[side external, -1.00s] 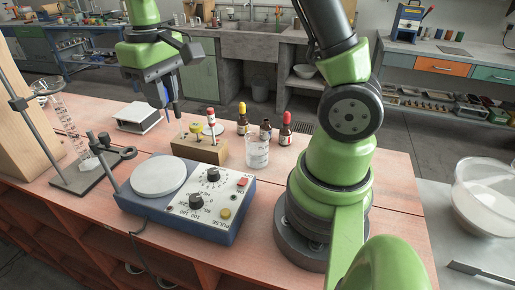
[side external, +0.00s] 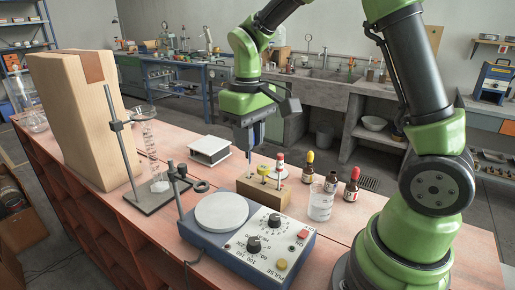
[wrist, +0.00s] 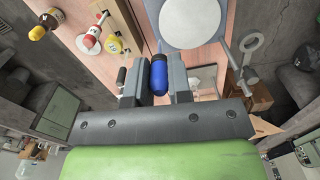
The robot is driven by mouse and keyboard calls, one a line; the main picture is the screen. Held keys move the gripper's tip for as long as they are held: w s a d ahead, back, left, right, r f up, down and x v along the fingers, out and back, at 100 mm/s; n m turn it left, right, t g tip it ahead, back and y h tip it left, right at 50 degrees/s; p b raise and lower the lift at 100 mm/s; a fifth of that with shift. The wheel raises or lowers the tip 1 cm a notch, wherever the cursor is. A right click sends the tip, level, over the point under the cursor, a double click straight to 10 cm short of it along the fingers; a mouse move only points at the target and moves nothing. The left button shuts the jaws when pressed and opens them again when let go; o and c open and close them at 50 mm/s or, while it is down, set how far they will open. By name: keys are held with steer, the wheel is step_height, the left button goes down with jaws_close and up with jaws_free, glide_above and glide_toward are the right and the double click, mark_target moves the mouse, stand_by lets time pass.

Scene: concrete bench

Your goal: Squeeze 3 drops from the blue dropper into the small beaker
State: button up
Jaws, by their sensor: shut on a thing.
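My gripper (side external: 251,146) is shut on the blue dropper (wrist: 159,78), whose blue bulb sits between the two fingers in the wrist view (wrist: 157,84). In the side view, the gripper points down just above the back left end of the wooden dropper block (side external: 247,190). The dropper's lower tube is mostly hidden, and I cannot tell whether its tip is in the block. The small beaker (side external: 320,208), clear with white markings, stands upright right of the block, apart from my gripper.
Yellow (side external: 263,170) and red (side external: 280,158) droppers stand in or by the block. Several dark bottles (side external: 351,190) stand behind the beaker. A hotplate (side external: 248,240) is in front.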

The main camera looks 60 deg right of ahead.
steer(key=s+d+f+m, duration=0.7)
steer(key=s+d+f, duration=0.1)
steer(key=s+d, duration=0.3)
steer(key=shift+s+d+m, duration=0.3)
steer(key=shift+d+m, duration=0.1)
steer(key=shift+d, duration=0.45)
steer(key=shift+c, duration=0.9)
steer(key=shift+o, duration=1)
